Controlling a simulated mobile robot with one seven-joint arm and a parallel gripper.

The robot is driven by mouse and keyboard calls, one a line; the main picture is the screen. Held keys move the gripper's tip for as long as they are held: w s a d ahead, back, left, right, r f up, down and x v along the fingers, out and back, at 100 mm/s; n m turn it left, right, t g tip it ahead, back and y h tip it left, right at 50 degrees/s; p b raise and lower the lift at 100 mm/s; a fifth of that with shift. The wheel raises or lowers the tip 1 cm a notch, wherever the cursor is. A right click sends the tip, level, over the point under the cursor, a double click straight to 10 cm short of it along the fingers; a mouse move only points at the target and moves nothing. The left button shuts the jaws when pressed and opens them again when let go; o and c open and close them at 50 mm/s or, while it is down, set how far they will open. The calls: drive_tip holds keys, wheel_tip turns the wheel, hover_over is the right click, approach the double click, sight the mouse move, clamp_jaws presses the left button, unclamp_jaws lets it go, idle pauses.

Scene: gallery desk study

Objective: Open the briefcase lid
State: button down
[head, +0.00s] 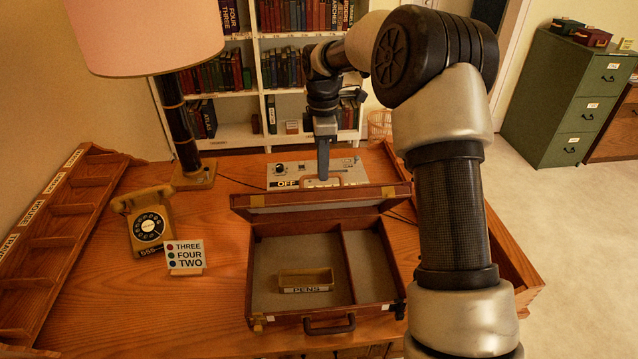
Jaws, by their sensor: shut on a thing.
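The brown briefcase (259,275) lies on the wooden desk, its inside exposed to view. Its lid (270,200) is raised along the far side, and a strip of pale lining shows. A handle (330,325) is on the near side of the base. My gripper (323,177) points down at the lid's upper edge, near its middle, and is shut on the lid. The exact contact of the fingertips is too small to make out. Inside the case, a small tray labelled PENS (306,281) sits left of a divider.
A grey switch box (283,170) marked OFF stands behind the lid. A rotary telephone (150,224), a sign (186,257) and a lamp (178,130) stand to the left. A slotted wooden rack (47,242) lines the left edge.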

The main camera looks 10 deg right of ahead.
drive_tip(key=w, duration=0.8)
drive_tip(key=shift+w+d+r, duration=0.15)
drive_tip(key=shift+w+d, duration=0.1)
drive_tip(key=shift+d, duration=0.05)
drive_tip(key=c, duration=2.2)
unclamp_jaws()
drive_tip(key=o, duration=0.4)
drive_tip(key=shift+w, duration=0.35)
drive_tip(key=shift+c, duration=0.2)
drive_tip(key=shift+s+r, duration=0.1)
drive_tip(key=shift+s+a+r, duration=0.1)
